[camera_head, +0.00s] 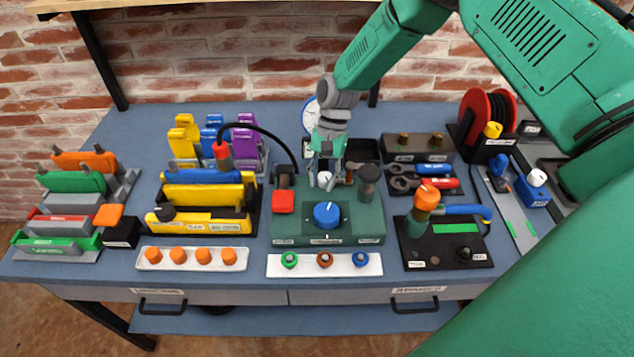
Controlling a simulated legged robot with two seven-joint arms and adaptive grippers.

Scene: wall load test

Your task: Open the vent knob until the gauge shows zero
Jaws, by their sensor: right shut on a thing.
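My right gripper (325,182) comes down from the upper right and is shut on a small pale knob (324,176) at the back of the green pump block (287,228). The fingers cover part of this knob, which I take to be the vent knob. A round white gauge (308,117) with a blue rim stands behind the gripper. My arm hides much of its face, and its needle cannot be read. A large blue knob (326,214) with a white mark sits on the front of the block, apart from the gripper. My left gripper is not in view.
A red-ended lever (283,201) and a dark round knob (368,175) flank the gripper. A black hose (262,130) arches at left. A dark plate with an orange-topped tool (427,198) stands right. White strips with orange plugs (193,259) and coloured rings (324,264) lie in front.

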